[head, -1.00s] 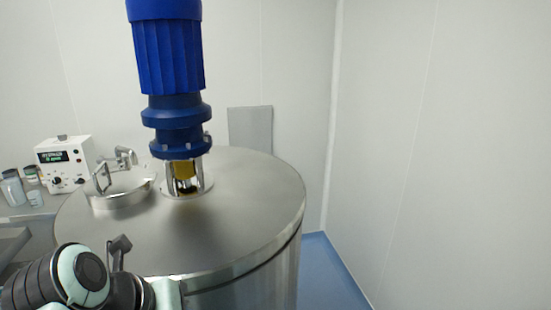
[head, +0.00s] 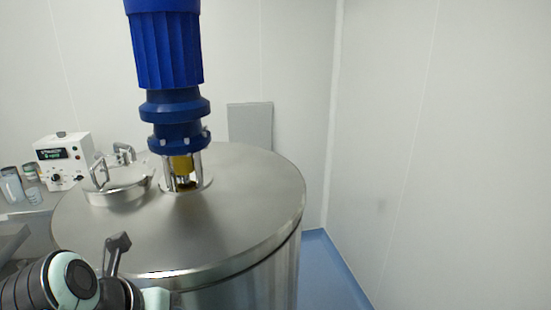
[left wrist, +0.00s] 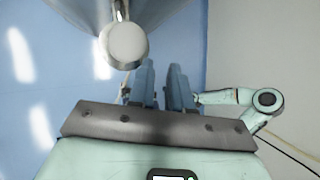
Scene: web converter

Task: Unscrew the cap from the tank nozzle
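The cap (left wrist: 126,42) is a round pale disc at the end of a short metal nozzle (left wrist: 118,10), at the upper middle of the left wrist view. The nozzle comes off the side of the steel tank (head: 235,220); in the head view neither nozzle nor cap shows. My left gripper (left wrist: 162,70) has its two blue-grey fingers apart with nothing between them. The fingers are just to the lower right of the cap in the left wrist view; I cannot tell the depth between them. My left arm (head: 75,285) is at the lower left of the head view. My right gripper does not show.
A blue motor (head: 168,60) and a lidded hatch (head: 118,185) stand on the tank top. A white instrument (head: 62,160) and jars (head: 12,185) are on a side bench. Blue floor (head: 330,275) is clear right of the tank. Walls close in behind and right.

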